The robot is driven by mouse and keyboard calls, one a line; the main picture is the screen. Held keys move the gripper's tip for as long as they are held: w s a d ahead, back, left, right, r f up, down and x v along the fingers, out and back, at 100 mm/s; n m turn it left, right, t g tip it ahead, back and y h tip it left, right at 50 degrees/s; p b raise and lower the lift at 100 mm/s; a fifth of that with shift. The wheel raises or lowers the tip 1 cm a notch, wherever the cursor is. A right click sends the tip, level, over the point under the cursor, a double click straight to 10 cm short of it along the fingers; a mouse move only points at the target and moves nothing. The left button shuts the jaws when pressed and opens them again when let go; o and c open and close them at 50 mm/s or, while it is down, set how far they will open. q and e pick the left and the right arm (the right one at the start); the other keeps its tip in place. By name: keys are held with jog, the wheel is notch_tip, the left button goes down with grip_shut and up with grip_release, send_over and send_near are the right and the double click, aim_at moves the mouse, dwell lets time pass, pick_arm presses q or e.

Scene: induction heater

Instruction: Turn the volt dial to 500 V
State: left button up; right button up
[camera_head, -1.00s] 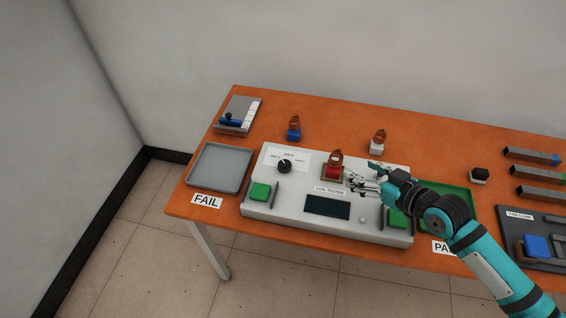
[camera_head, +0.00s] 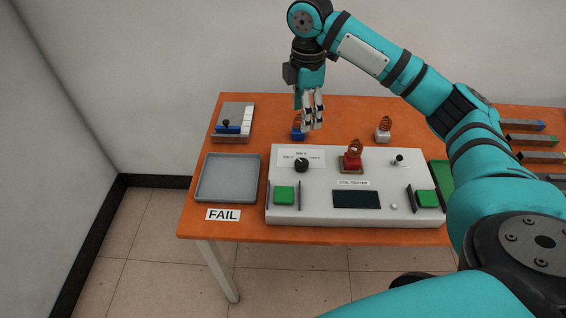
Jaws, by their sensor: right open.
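The volt dial (camera_head: 301,165) is a black round knob on the left part of the white coil tester (camera_head: 330,212). A printed label with volt marks (camera_head: 290,156) lies around its upper side; the text is too small to read surely, and I cannot tell the dial's setting. My right gripper (camera_head: 313,124) is open and empty, fingers pointing down, above and behind the dial, apart from it. It partly covers the blue-based coil (camera_head: 297,134). My left gripper is not in view.
A red-based coil (camera_head: 352,161) sits on the tester right of the dial, and a small lever (camera_head: 398,160) stands further right. Green buttons (camera_head: 284,195) are at the tester's front corners. A grey tray (camera_head: 228,178) is at left; a white-based coil (camera_head: 383,130) stands behind.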

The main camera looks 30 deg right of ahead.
send_over(302, 162)
notch_tip(302, 162, down, 4)
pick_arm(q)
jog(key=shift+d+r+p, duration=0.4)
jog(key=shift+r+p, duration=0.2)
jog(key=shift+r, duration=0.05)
pick_arm(e)
notch_tip(302, 162, down, 13)
jog(key=shift+f, duration=0.15)
jog(key=shift+c, duration=0.2)
jog(key=c, duration=1.1)
jog(key=shift+r+m+p, duration=0.2)
jog(key=shift+m+p, duration=0.1)
jog(key=shift+p, duration=0.45)
jog(key=m+p, duration=0.5)
jog(key=p, duration=0.2)
pick_arm(q)
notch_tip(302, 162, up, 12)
jog(key=p, duration=0.3)
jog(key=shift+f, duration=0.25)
pick_arm(e)
jog(key=shift+f+m, duration=0.15)
jog(key=shift+m, duration=1.45)
